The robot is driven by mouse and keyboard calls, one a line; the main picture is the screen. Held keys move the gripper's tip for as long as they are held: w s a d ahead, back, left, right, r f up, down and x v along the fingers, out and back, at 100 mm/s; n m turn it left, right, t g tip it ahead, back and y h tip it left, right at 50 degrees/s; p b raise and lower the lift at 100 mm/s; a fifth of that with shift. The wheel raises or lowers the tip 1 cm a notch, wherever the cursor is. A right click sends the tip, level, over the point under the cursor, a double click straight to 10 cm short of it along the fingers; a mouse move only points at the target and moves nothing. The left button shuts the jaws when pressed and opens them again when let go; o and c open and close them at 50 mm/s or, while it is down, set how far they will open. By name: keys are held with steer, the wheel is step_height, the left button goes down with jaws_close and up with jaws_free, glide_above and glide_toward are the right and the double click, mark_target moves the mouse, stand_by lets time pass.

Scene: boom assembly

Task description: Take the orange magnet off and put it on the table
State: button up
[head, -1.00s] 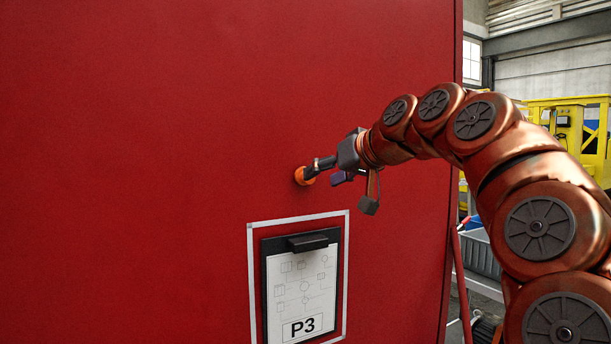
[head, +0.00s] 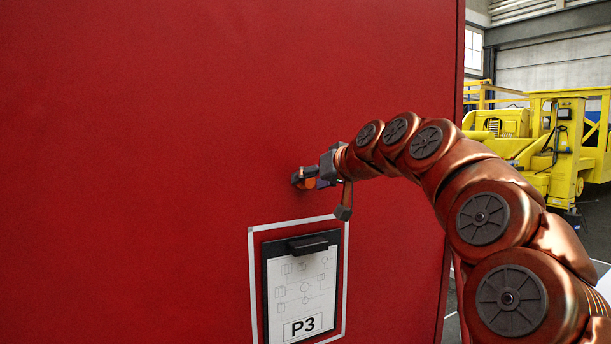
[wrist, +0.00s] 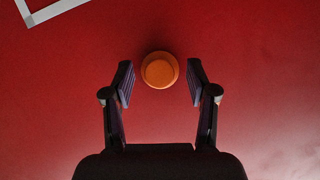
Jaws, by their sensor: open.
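The orange magnet (wrist: 159,70) is a round knob on the red panel (wrist: 255,60). In the wrist view it sits between the fingertips of my open gripper (wrist: 160,85), with a visible gap on both sides. In the head view my gripper (head: 303,178) is up against the panel at the magnet, and its fingers cover most of the magnet. A small patch of orange shows between the fingers.
A black clipboard (head: 300,290) with a sheet marked P3 hangs on the panel below the gripper, inside a white frame (head: 252,290). Yellow machinery (head: 565,150) stands beyond the panel's right edge. The panel around the magnet is clear.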

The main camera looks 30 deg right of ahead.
jaws_close()
stand_by(0.5)
